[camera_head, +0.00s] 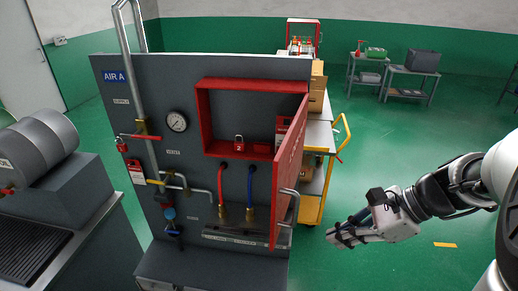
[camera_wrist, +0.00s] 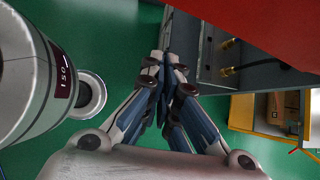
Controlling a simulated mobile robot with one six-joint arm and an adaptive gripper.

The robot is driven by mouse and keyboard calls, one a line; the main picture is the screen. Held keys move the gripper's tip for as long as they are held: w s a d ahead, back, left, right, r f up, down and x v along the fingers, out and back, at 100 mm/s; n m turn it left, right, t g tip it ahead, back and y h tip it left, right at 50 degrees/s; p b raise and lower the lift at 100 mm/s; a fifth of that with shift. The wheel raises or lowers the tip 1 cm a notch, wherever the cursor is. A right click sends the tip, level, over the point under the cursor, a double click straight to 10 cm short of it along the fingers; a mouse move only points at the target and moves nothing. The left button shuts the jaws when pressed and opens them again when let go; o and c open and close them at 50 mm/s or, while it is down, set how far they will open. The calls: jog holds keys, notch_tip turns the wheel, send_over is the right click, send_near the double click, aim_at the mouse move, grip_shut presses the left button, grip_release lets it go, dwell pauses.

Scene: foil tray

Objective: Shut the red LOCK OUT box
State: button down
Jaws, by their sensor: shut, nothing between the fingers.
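The red LOCK OUT box (camera_head: 198,118) is fixed to the front of the grey panel, with its interior showing. Its red door (camera_head: 288,175) stands open, hinged at the box's right side and swung out toward the viewer. A red padlock (camera_head: 239,143) hangs inside the box. My gripper (camera_head: 335,238) is shut and empty, to the right of the door and apart from it, low over the green floor. In the wrist view the shut fingers (camera_wrist: 167,75) point toward the grey panel, and a red surface (camera_wrist: 265,25) fills the upper right.
The grey panel (camera_head: 120,105) carries pipes, a gauge (camera_head: 177,121) and red and blue hoses. A yellow cart (camera_head: 313,205) with boxes stands behind the door, to its right. A grey machine (camera_head: 50,185) is at the left. Open green floor lies around my gripper.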

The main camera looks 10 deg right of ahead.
jog(key=w+a+f+m, duration=0.1)
jog(key=w+a+f, duration=0.3)
jog(key=a, duration=0.4)
jog(key=shift+w+a+f+m+t+y, duration=0.2)
jog(key=shift+w+f+m+t+y, duration=0.15)
jog(key=shift+w, duration=0.5)
jog(key=shift+w, duration=0.1)
